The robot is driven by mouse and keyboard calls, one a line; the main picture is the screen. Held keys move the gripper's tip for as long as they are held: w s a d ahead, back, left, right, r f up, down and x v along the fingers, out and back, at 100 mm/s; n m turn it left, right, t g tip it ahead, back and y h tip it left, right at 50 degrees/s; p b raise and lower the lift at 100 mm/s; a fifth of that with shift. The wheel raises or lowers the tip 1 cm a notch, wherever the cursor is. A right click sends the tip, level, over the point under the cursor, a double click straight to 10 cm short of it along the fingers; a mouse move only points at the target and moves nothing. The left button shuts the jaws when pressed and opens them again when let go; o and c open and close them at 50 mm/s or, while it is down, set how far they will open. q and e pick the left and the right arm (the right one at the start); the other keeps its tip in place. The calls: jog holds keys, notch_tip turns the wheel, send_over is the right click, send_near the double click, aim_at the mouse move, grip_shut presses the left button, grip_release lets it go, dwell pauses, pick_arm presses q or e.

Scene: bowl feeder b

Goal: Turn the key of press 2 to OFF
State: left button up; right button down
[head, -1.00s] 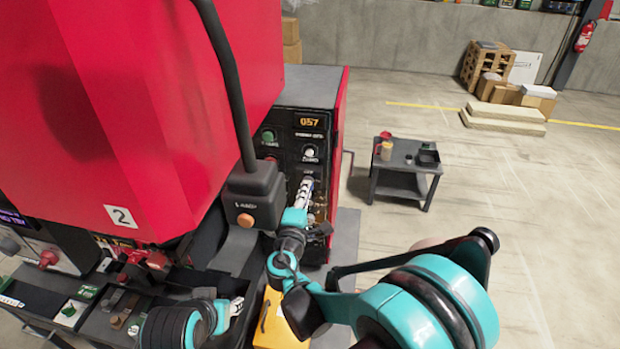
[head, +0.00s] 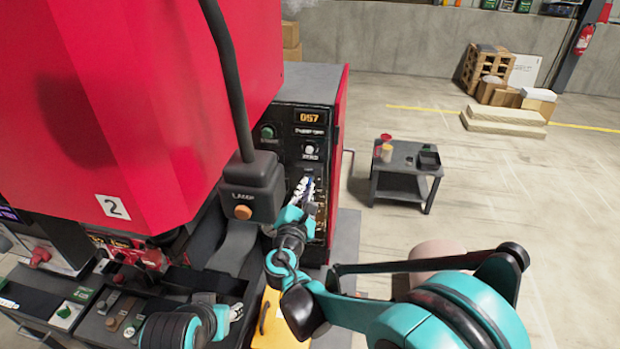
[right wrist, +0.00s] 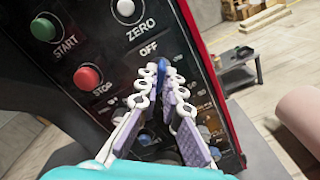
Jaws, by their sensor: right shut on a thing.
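Press 2 is the red machine with a "2" plate (head: 113,207). Its black control panel (head: 290,160) faces me. My right gripper (head: 306,184) is at this panel, below the ZERO button. In the right wrist view, the right gripper's fingertips (right wrist: 163,72) are closed around a small blue key (right wrist: 165,63), just below the OFF label (right wrist: 149,49). The fingers hide most of the key, so I cannot tell which way it points. My left gripper (head: 236,310) is low, over the front bench, away from the key. Its jaws are too small to read.
A green START button (right wrist: 44,28), a red STOP button (right wrist: 87,76) and a white ZERO button (right wrist: 126,8) sit near the fingers. A LAMP box (head: 254,190) hangs left of my right gripper. A small dark cart (head: 405,165) stands right on open floor.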

dwell(0.3)
jog(key=shift+n+b, duration=0.5)
jog(key=shift+n, duration=2.2)
jog(key=n, duration=0.3)
jog(key=shift+n+b, duration=0.4)
jog(key=c, duration=1.6)
grip_release()
